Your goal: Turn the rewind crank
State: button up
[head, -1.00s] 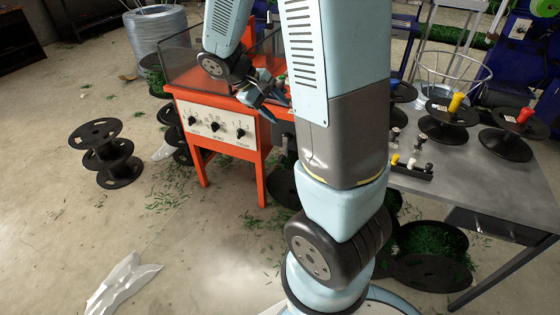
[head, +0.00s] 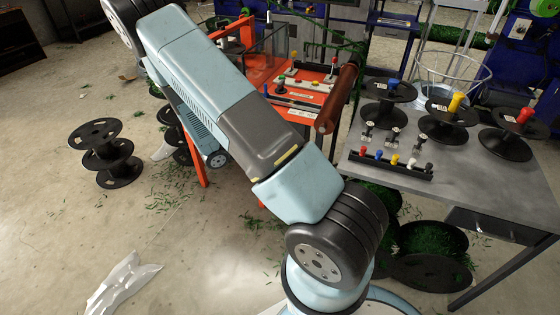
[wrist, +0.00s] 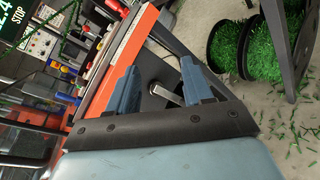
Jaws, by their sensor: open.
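My gripper (wrist: 159,68) is open in the wrist view, its two blue fingers apart beside the side of the orange machine (wrist: 126,48). A short silver bar (wrist: 166,94), perhaps the crank's arm, shows between the fingers near the palm; I cannot tell whether it touches them. In the head view my arm crosses in front of the orange machine (head: 304,74) and hides my gripper. No crank can be made out there. A brown-red roller (head: 338,98) sits at the machine's right end.
A grey table (head: 465,188) at right holds wire spools (head: 446,108) and a rack of coloured plugs (head: 391,170).

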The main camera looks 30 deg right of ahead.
notch_tip(320, 180, down, 21)
jog(key=w+n+t+y, duration=0.1)
jog(key=n+t, duration=0.9)
jog(key=n, duration=0.2)
jog(key=x, duration=1.4)
jog(key=shift+w+f, duration=0.15)
jog(key=shift+f, duration=0.1)
jog(key=shift+c, duration=0.2)
grip_shut()
